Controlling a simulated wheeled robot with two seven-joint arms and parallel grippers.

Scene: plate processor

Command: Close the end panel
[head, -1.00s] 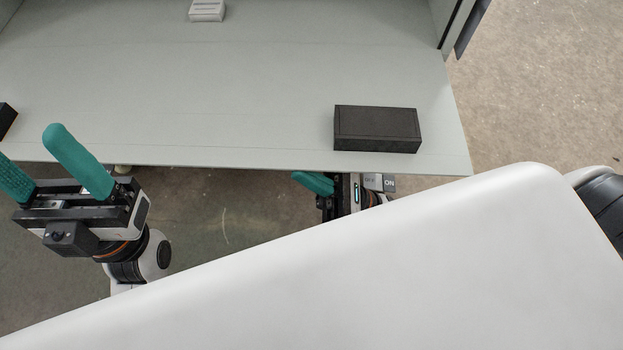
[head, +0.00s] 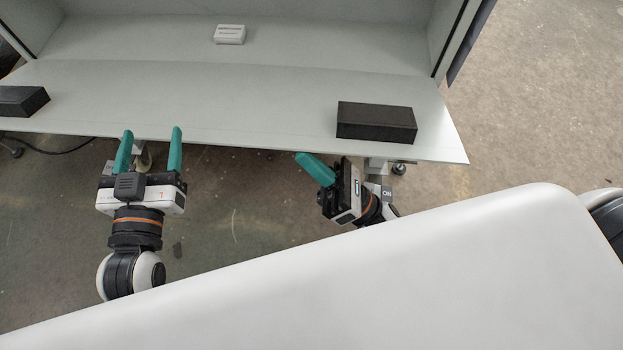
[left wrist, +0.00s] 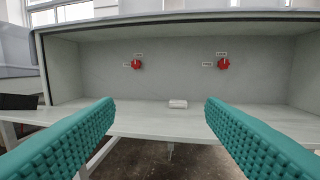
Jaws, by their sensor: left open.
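The end panel (head: 225,105) looks like the flat light-grey board lying lowered at the front of the open cabinet; it also shows in the left wrist view (left wrist: 165,123). My left gripper (head: 151,134) is open and empty, just in front of the panel's front edge, with its teal fingers pointing at it. In the head view the fingertips overlap the edge; I cannot tell whether they touch. In the left wrist view the fingers frame the panel widely. My right gripper (head: 316,168) is near the panel's right front edge. Its fingers overlap in view, so its opening is unclear.
Two black blocks, one left (head: 22,101) and one right (head: 376,122), sit on the panel. A small white box (head: 230,34) lies further back. Two red knobs (left wrist: 136,64) (left wrist: 223,64) are on the cabinet's back wall. Floor is free to the right.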

